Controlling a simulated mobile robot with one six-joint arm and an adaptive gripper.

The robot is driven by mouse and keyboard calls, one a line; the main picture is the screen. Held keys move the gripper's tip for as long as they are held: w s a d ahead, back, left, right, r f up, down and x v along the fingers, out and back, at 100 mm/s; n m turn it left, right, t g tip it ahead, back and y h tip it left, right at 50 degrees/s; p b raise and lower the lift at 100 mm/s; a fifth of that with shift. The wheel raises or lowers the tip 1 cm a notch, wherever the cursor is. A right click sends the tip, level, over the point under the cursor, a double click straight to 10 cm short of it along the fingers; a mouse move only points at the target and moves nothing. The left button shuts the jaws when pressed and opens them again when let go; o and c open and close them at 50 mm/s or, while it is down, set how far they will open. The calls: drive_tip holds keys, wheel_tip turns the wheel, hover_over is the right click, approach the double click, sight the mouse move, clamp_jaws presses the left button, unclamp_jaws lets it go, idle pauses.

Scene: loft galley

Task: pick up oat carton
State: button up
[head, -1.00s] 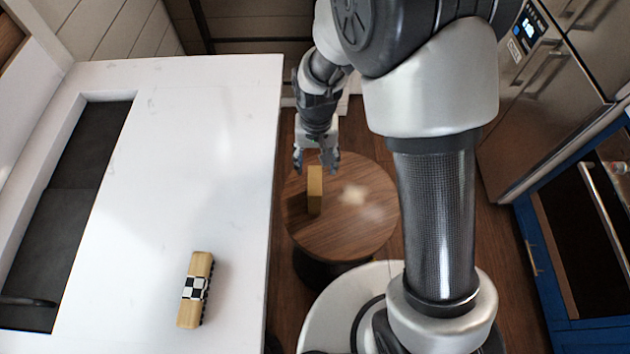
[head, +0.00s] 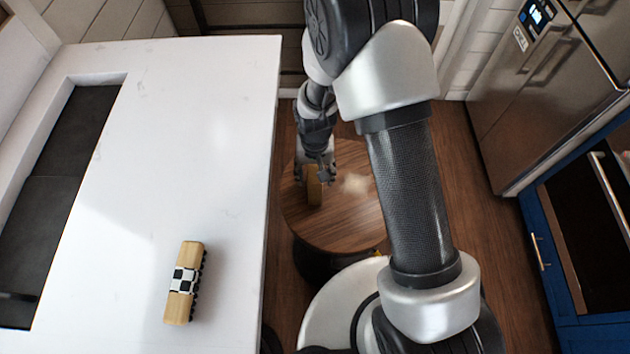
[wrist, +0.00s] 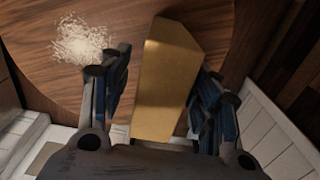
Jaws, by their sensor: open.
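The oat carton is a plain tan-gold box (head: 314,190) standing on the round wooden table (head: 345,232). My gripper (head: 314,176) is at the carton from behind and above in the head view, covering its upper part. In the wrist view the carton (wrist: 165,80) lies between the two open fingers of my gripper (wrist: 158,88). The left finger is close to one side and the right finger is beside the other. I cannot tell whether either touches it.
A pale, crumbly heap (wrist: 83,42) lies on the table beside the carton. A white counter (head: 190,130) stands left of the table, with a wooden block with a checkered band (head: 183,283) on it. A steel fridge (head: 545,90) and blue cabinet (head: 550,245) stand at right.

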drive_tip(key=shift+f, duration=0.15)
drive_tip(key=c, duration=1)
